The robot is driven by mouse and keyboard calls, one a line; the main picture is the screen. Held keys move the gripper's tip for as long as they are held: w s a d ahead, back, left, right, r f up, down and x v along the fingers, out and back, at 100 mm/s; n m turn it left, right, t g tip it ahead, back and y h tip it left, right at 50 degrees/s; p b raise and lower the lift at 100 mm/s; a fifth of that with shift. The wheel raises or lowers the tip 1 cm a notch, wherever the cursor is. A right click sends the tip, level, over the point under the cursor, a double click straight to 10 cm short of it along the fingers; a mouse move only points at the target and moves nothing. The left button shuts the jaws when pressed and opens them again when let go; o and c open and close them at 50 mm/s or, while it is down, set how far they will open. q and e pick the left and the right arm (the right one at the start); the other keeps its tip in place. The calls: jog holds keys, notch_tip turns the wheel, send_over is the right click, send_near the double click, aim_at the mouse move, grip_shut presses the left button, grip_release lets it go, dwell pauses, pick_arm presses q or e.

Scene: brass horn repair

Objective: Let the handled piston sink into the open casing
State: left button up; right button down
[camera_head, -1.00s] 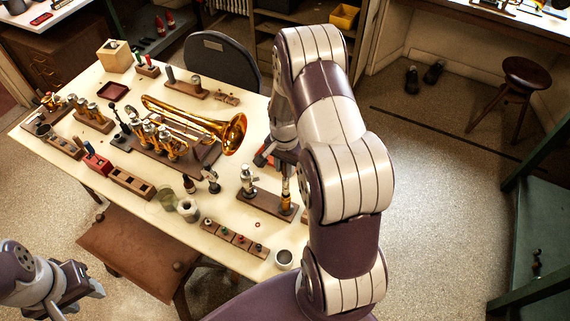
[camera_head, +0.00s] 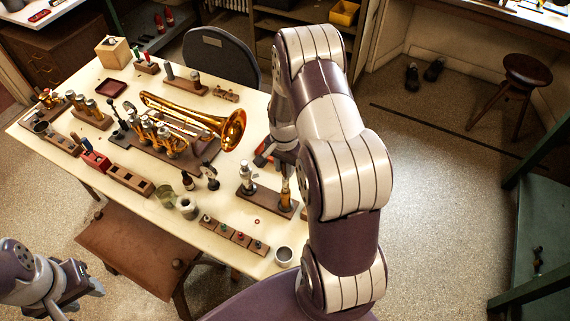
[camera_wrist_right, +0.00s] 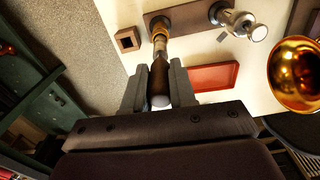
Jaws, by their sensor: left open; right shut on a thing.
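My right gripper (camera_wrist_right: 160,88) is shut on the brown handle of the handled piston (camera_wrist_right: 159,75). The piston's lower end meets the brass-coloured open casing (camera_wrist_right: 160,32), which stands on a wooden base (camera_wrist_right: 188,18). In the head view the casing (camera_head: 285,201) stands upright with the piston in line above it; how deep the piston sits is too small to tell. The right gripper is largely hidden behind my arm there. My left gripper (camera_head: 82,289) is open and empty, off the table's front left corner.
A silver valve part (camera_head: 247,178) stands on the same wooden base. A brass trumpet (camera_head: 200,125) lies left of it on a stand. A pale cup (camera_head: 284,256) and a wooden strip (camera_head: 234,236) are near the front edge. A red tray (camera_wrist_right: 213,77) lies beside the gripper.

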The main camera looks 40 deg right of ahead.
jog(key=shift+f+b, duration=0.45)
jog(key=shift+f, duration=0.35)
grip_release()
